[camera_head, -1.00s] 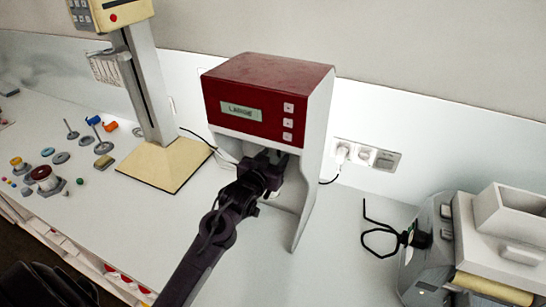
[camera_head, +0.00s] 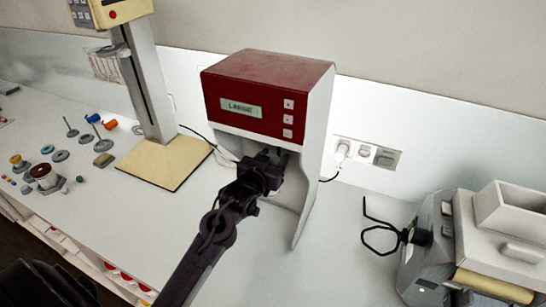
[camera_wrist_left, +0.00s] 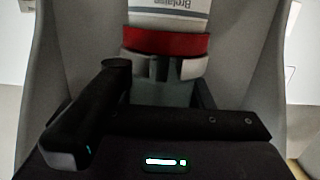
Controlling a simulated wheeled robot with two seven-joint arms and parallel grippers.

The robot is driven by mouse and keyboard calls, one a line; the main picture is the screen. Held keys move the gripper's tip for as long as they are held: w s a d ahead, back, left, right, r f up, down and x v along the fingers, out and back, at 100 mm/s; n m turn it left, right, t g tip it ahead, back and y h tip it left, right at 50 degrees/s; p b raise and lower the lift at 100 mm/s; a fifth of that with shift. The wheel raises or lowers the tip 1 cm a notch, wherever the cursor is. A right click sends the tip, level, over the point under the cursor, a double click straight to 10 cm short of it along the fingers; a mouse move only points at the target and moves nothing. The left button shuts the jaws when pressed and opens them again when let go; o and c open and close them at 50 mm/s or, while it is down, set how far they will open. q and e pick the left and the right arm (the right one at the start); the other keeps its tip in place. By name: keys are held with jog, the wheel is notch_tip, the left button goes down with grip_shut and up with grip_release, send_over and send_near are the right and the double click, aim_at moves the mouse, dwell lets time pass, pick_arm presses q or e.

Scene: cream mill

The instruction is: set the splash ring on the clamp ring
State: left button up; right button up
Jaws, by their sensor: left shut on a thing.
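My left gripper (camera_head: 268,164) reaches into the open front bay of the red and white machine. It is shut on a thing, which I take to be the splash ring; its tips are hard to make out. In the left wrist view, a pale, ring-like part (camera_wrist_left: 193,69) shows in front of the fingers. A red band (camera_wrist_left: 165,42) lies directly above it in the picture, under a white, labelled cylinder (camera_wrist_left: 165,12). I cannot tell which of these is the clamp ring, or whether the parts touch. In the head view the arm and housing hide them. My right gripper is not in view.
The machine's housing (camera_head: 268,95) has side walls close around my left gripper. A stand with a beige base (camera_head: 165,165) is on the left. Several small parts and a red-topped jar (camera_head: 42,172) lie farther left. A grey machine (camera_head: 470,245) stands at right.

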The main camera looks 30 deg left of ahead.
pick_arm(q)
jog(key=shift+f, duration=0.2)
dwell(0.6)
jog(key=o, duration=1)
jog(key=shift+o, duration=0.3)
jog(key=o, duration=0.5)
jog(key=shift+s, duration=0.1)
